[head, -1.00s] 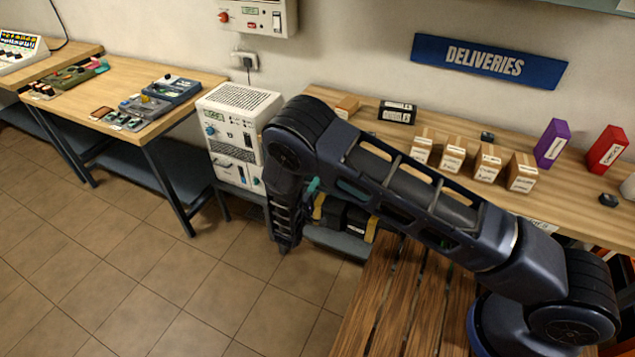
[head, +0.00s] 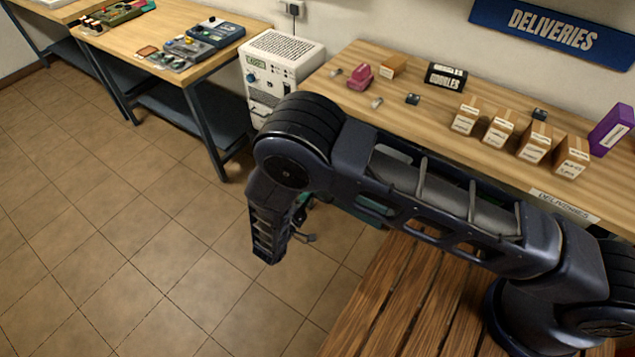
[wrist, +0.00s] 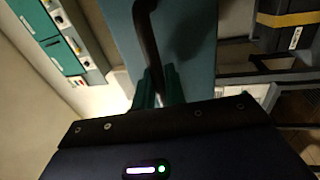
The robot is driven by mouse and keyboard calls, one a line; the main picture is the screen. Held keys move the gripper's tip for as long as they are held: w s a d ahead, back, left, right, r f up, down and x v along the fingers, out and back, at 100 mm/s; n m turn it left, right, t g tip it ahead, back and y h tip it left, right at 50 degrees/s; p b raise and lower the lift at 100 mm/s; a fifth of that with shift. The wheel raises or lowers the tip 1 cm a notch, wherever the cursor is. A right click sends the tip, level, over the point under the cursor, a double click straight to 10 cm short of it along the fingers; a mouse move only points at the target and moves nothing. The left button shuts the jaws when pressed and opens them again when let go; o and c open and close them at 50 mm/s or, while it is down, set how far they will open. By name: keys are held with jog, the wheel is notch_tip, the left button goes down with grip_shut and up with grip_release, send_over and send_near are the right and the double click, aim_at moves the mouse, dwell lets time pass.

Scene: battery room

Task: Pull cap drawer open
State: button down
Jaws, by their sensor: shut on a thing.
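My gripper's green fingers (wrist: 155,86) are shut on the end of a dark curved bar (wrist: 149,38) in the wrist view. The bar looks like a handle and runs up to the top edge. A blue-grey panel (wrist: 190,55) lies behind it. I cannot tell whether this bar belongs to the cap drawer. In the head view my gripper (head: 303,222) hangs low beside the bench, partly hidden by my arm. No drawer front can be clearly made out there. A white unit with teal fronts (wrist: 66,55) stands at the left of the wrist view.
A deliveries bench (head: 440,125) with several cartons stands right of a white instrument (head: 283,62). Another bench (head: 150,32) is at upper left. A dark case with a yellow band (wrist: 290,20) shows at upper right of the wrist view. Open tiled floor (head: 130,240) lies left.

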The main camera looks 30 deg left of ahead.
jog(key=shift+s, duration=0.35)
jog(key=c, duration=1.8)
grip_release()
jog(key=shift+s, duration=0.1)
jog(key=s, duration=0.3)
jog(key=s+f, duration=0.1)
jog(key=s, duration=0.3)
jog(key=s+f, duration=0.1)
jog(key=s, duration=0.2)
jog(key=shift+s, duration=0.2)
